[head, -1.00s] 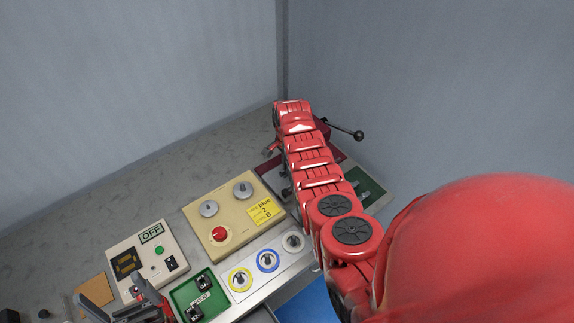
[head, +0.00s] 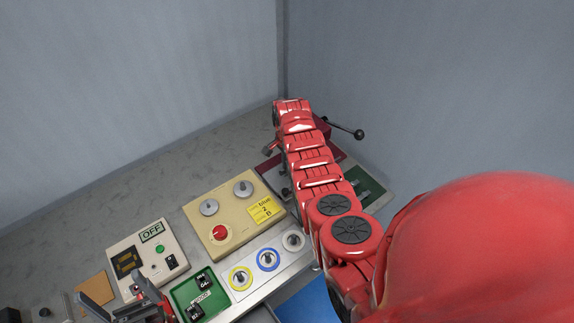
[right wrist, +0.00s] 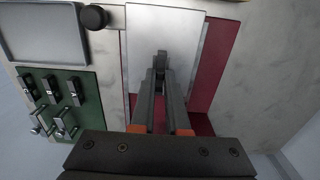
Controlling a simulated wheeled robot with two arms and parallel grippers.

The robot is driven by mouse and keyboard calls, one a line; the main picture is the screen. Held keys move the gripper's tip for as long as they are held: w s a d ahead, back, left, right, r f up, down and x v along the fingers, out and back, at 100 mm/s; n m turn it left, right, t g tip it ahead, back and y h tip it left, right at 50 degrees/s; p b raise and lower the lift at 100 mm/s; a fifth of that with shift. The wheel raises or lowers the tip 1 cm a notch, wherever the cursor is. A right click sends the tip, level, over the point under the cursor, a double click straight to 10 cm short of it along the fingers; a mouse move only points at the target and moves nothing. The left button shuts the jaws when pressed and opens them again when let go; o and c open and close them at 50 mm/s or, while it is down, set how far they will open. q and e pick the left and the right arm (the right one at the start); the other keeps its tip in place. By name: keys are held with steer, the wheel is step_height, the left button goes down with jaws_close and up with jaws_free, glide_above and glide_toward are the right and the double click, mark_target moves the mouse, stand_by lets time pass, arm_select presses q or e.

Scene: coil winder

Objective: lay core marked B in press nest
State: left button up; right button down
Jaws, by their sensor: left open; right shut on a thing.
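In the right wrist view my right gripper (right wrist: 161,68) is shut on a small dark thing between its fingertips. The fingers hide most of it, so no letter shows. It is over a pale grey plate (right wrist: 150,30) on the dark red base of the press (right wrist: 205,122). In the head view my right arm covers most of the press, and its gripper is largely hidden. The green core tray (head: 180,296) holds two dark cores, one at the back (head: 205,279) and one in front (head: 195,311); I cannot read their marks. My left gripper (head: 122,302) is open and empty at the bottom left.
The press lever ends in a black knob (head: 358,134). A green panel with several metal pieces (right wrist: 55,100) lies beside the press. A beige panel with a red knob (head: 219,232), a metal strip with ringed posts (head: 267,260) and a white OFF box (head: 145,255) stand nearby.

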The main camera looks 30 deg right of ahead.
steer(key=shift+f, duration=0.25)
steer(key=shift+f+b, duration=0.25)
steer(key=shift+b, duration=0.2)
steer(key=c, duration=0.8)
jaws_free()
steer(key=shift+c, duration=0.2)
step_height(320, 180, up, 8)
steer(key=b, duration=0.3)
steer(key=shift+w, duration=0.15)
step_height(320, 180, up, 9)
steer(key=p, duration=0.2)
steer(key=shift+r+p, duration=0.2)
steer(key=shift+p, duration=0.15)
